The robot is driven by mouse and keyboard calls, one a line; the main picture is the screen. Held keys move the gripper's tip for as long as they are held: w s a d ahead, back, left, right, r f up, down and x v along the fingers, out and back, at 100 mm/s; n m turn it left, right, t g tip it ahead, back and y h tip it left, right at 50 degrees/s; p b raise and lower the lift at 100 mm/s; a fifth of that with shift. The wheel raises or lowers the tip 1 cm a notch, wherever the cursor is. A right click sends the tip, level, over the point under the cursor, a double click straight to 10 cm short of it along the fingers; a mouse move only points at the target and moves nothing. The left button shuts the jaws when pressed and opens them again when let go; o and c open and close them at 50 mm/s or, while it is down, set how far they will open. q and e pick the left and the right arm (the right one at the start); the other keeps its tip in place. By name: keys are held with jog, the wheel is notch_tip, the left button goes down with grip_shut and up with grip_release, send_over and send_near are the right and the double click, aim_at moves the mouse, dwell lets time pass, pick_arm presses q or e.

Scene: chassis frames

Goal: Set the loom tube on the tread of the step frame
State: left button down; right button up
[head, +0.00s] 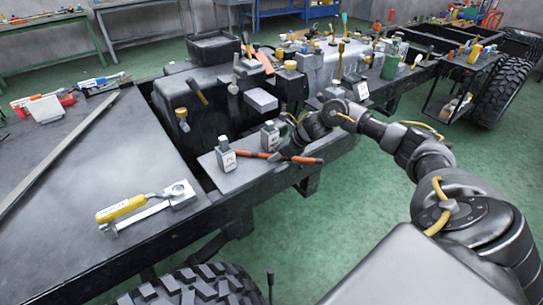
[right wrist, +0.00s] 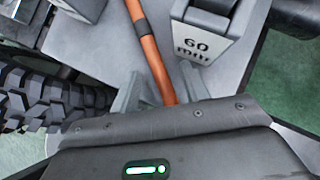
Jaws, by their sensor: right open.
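The loom tube (head: 252,155), an orange tube with dark bands, lies across a flat grey plate on the near side of the chassis. In the right wrist view the tube (right wrist: 150,45) runs down between the fingers. My right gripper (head: 296,137) is open just above the tube. In the wrist view its fingers (right wrist: 162,88) stand on either side of the tube, apart from each other. A black open frame (head: 447,101) hanging beside the far right wheel looks like the step frame; its tread is small and hard to make out. My left gripper is out of view.
Grey labelled blocks (head: 226,156) stand on the plate close to the tube; one, marked 60 mm (right wrist: 200,35), is right beside my gripper. A yellow-handled tool (head: 130,207) lies on the near panel. Bottles and tools crowd the chassis further back. Green floor (head: 360,220) is clear.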

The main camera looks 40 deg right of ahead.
jog(key=shift+f, duration=0.1)
grip_shut()
dwell(0.4)
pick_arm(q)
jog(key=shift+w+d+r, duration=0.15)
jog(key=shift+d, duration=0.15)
pick_arm(e)
jog(key=shift+r, duration=5.05)
